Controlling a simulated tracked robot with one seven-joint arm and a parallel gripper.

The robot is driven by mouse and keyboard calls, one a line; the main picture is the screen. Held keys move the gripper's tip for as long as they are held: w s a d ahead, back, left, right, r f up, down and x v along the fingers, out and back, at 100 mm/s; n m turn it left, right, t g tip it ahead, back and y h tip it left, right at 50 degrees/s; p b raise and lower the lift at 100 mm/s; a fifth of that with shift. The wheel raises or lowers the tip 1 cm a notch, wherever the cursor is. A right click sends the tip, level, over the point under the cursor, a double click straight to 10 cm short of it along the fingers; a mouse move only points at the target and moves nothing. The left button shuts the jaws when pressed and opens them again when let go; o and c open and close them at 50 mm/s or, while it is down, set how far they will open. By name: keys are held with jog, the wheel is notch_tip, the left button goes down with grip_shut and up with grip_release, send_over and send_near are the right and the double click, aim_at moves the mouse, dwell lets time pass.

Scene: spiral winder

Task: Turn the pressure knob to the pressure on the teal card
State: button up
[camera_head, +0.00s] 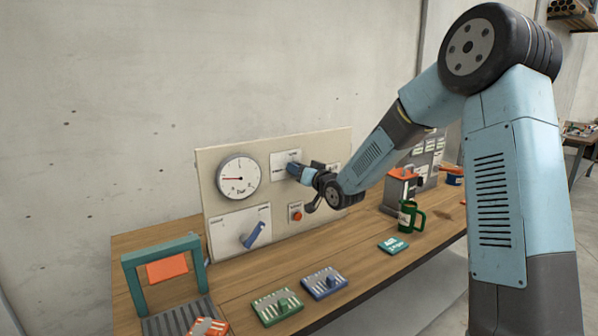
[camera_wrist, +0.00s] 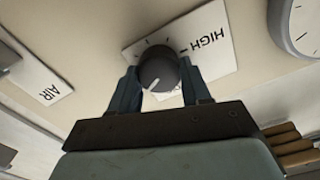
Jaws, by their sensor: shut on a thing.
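My gripper (camera_head: 300,172) is at the upright panel (camera_head: 285,145), shut on the dark pressure knob. In the wrist view the round knob (camera_wrist: 158,70) sits between the two blue fingers of my gripper (camera_wrist: 160,85). A white mark on the knob points toward the lower left of that view. The plate behind it reads HIGH (camera_wrist: 207,40). The round gauge (camera_head: 238,177) has a red needle pointing left; its numbers are too small to read. The teal card (camera_head: 393,245) lies flat on the bench in front of the green mug; its writing is too small to read.
A blue lever (camera_head: 254,235) and a red button (camera_head: 296,211) are on the panel below. A green mug (camera_head: 410,217) stands right. A teal frame (camera_head: 165,270) stands left.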

jog(key=shift+f+m, duration=0.15)
jog(key=shift+m, duration=0.35)
jog(key=o, duration=1.1)
jog(key=shift+c, duration=0.2)
jog(key=v, duration=1.3)
jog(key=shift+s+d, duration=0.25)
jog(key=shift+s, duration=0.05)
